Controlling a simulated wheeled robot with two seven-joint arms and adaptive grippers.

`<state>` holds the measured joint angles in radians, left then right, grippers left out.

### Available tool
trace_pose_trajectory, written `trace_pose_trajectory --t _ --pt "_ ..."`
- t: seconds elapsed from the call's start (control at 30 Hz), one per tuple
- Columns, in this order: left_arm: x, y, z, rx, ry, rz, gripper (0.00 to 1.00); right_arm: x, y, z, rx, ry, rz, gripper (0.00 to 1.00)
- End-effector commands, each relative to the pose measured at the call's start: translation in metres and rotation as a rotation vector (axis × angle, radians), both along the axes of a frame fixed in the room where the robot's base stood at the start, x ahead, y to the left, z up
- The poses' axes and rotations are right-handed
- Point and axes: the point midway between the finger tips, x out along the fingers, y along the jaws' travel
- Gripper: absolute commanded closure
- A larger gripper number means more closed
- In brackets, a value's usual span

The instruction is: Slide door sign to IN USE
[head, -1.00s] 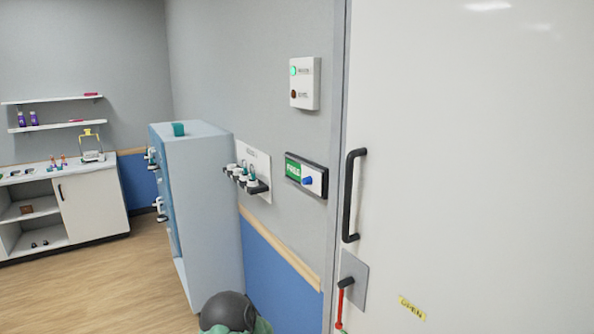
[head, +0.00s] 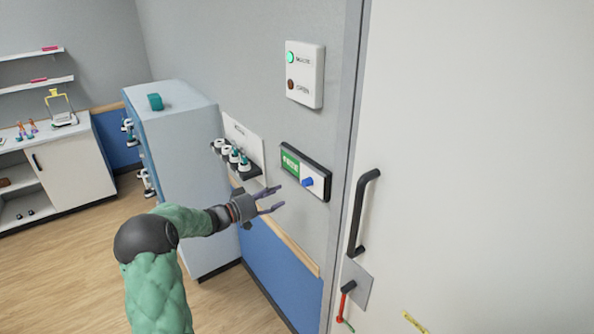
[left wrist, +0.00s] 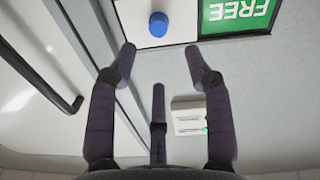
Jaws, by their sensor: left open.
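The door sign (head: 305,172) is a dark-framed plate on the grey wall left of the door. Its green FREE panel (head: 290,164) shows at the left, and a blue knob (head: 307,182) sits on the white slider part at the right. In the left wrist view the blue knob (left wrist: 158,24) and the FREE panel (left wrist: 236,14) appear at the top, upside down. My left gripper (head: 275,199) is open and empty, below and left of the knob, apart from it. In the left wrist view its fingers (left wrist: 160,55) spread on both sides below the knob. My right gripper is out of view.
The white door (head: 470,170) has a black handle (head: 362,213) and a red lever (head: 344,301). An indicator box (head: 305,75) is above the sign. A rack of small bottles (head: 238,158) and a blue-grey cabinet (head: 185,115) stand to the left.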

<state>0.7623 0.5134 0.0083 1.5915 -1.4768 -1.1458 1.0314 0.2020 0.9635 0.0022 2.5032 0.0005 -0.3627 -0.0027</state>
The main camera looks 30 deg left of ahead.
Motion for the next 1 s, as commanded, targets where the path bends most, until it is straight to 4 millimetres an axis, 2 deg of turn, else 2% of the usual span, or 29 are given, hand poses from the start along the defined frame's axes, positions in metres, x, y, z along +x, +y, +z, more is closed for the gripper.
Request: trace_pose_trajectory --t 0.17,0.7,1.0 --pt "0.008 -0.004 0.003 0.002 -0.001 -0.007 0.49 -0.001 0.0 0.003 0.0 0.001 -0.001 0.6" --pt "0.086 -0.039 0.002 0.002 -0.001 -0.005 0.49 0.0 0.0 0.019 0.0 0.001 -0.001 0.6" --pt "0.098 -0.043 0.002 0.001 -0.002 -0.003 0.49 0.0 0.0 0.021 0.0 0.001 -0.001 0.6"
